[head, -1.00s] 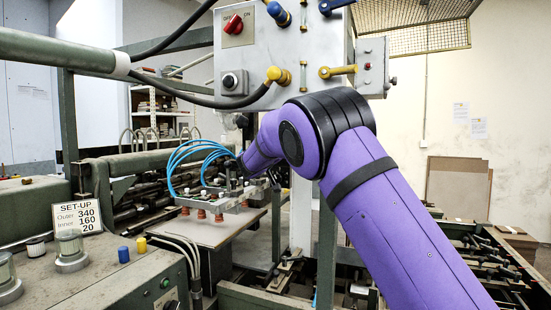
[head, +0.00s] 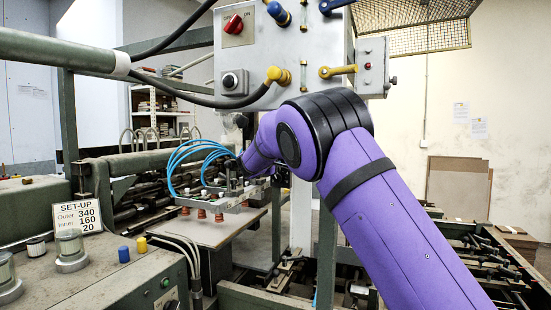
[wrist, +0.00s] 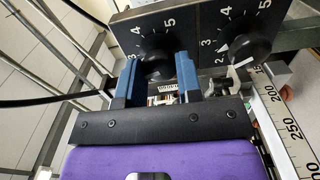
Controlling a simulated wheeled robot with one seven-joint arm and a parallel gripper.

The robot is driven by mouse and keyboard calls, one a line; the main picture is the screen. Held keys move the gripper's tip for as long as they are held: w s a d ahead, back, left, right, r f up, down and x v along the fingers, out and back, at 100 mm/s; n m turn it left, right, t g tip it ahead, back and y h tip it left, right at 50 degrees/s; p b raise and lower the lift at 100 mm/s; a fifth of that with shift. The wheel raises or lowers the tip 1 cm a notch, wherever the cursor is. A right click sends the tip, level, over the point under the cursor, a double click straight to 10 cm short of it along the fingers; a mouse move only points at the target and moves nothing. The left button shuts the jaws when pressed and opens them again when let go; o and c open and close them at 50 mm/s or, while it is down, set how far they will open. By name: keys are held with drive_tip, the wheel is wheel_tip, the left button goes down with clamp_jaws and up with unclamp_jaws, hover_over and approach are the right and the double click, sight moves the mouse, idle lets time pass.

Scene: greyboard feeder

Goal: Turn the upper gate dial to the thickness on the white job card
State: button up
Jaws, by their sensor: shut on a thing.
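In the wrist view a dark plate carries two black dials with white numbers. The left dial (wrist: 154,62) has 3, 4 and 5 showing around it. The blue fingers of my gripper (wrist: 158,72) are shut on its knob, one on each side. The knob's pointer is hidden. The right dial (wrist: 247,45) shows 2, 3, 4 and 5 and stands free. I cannot tell which dial is the upper one. A white set-up card (head: 78,216) at the left of the head view reads Outer 340, Inner 160 and 20; no thickness is legible. My gripper is hidden behind my purple arm there.
A white ruler scale (wrist: 290,120) runs down the right of the wrist view. In the head view a grey control box (head: 285,60) hangs above my arm. Suction cups with blue hoses (head: 195,165) stand left of my arm. Grey boards (head: 458,188) lean at the back right.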

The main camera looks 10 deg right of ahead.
drive_tip(key=shift+n, duration=1.6)
drive_tip(key=o, duration=0.9)
drive_tip(key=shift+o, duration=0.2)
drive_tip(key=shift+a, duration=0.1)
drive_tip(key=v, duration=1)
drive_tip(key=shift+s+a, duration=0.15)
drive_tip(key=shift+s, duration=0.15)
drive_tip(key=shift+a+f, duration=0.1)
